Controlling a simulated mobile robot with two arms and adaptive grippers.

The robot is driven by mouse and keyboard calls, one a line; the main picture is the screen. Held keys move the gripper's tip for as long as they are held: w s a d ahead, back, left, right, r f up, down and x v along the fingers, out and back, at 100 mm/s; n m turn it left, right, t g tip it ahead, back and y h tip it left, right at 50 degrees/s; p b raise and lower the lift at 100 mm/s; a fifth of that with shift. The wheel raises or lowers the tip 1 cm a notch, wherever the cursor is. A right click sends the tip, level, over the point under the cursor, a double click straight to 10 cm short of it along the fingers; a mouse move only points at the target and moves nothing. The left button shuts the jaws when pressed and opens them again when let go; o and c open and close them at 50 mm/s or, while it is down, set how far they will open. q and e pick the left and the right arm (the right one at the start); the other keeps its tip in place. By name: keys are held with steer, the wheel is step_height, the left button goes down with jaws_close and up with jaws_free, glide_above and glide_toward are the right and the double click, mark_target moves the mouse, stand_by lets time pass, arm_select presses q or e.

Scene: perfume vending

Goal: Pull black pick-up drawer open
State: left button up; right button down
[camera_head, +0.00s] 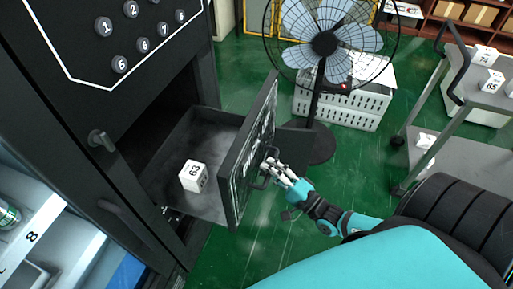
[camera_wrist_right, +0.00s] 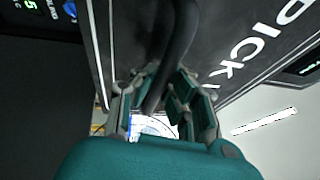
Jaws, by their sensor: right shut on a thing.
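The black pick-up drawer (camera_head: 233,185) stands pulled out from the dark vending machine (camera_head: 60,130) in the head view. A white box marked 63 (camera_head: 193,176) sits inside it. My right gripper (camera_head: 272,168) is at the drawer's front face, shut on the dark drawer handle (camera_head: 262,178). In the right wrist view, the handle (camera_wrist_right: 178,50) runs between the fingers of the gripper (camera_wrist_right: 162,100), and white "PICK" lettering shows on the drawer front (camera_wrist_right: 235,65). My left gripper is not in view.
A standing fan (camera_head: 324,43) is just beyond the drawer, with a white crate (camera_head: 345,108) behind it. A grey cart (camera_head: 470,130) with small numbered boxes is at the right. Green floor (camera_head: 350,165) is open between them. Numbered buttons (camera_head: 121,64) are on the machine.

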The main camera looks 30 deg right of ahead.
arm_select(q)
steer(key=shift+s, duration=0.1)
arm_select(e)
steer(key=shift+s+d+f, duration=0.2)
steer(key=shift+s+d, duration=0.05)
steer(key=shift+s, duration=0.25)
steer(key=c, duration=1.4)
jaws_free()
steer(key=shift+w, duration=0.1)
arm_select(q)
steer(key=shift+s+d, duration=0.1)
arm_select(e)
steer(key=shift+o, duration=0.3)
steer(key=shift+r, duration=0.1)
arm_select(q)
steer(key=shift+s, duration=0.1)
arm_select(e)
steer(key=v, duration=1.2)
